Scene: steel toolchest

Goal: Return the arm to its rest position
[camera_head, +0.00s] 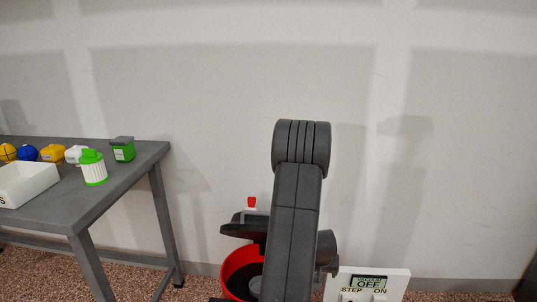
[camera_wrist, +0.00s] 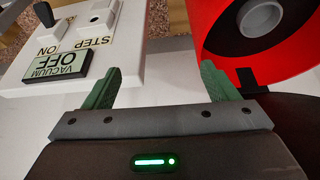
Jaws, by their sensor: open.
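My gripper (camera_wrist: 168,80) shows in the wrist view with its two green fingers spread apart and nothing between them. In the head view my arm stands upright in the middle, and its links hide the gripper. In the wrist view the fingers are near a white switch panel (camera_wrist: 133,42) on the left and a red bin (camera_wrist: 285,68) on the right. I cannot tell whether the fingers touch either one.
A grey table (camera_head: 120,180) stands at the left with a white tray (camera_head: 35,185), a green-and-white canister (camera_head: 94,170), a green box (camera_head: 123,152) and several small items. The red bin (camera_head: 235,264) and the white panel (camera_head: 395,284) labelled "VACUUM OFF" flank my arm. The wall behind is bare.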

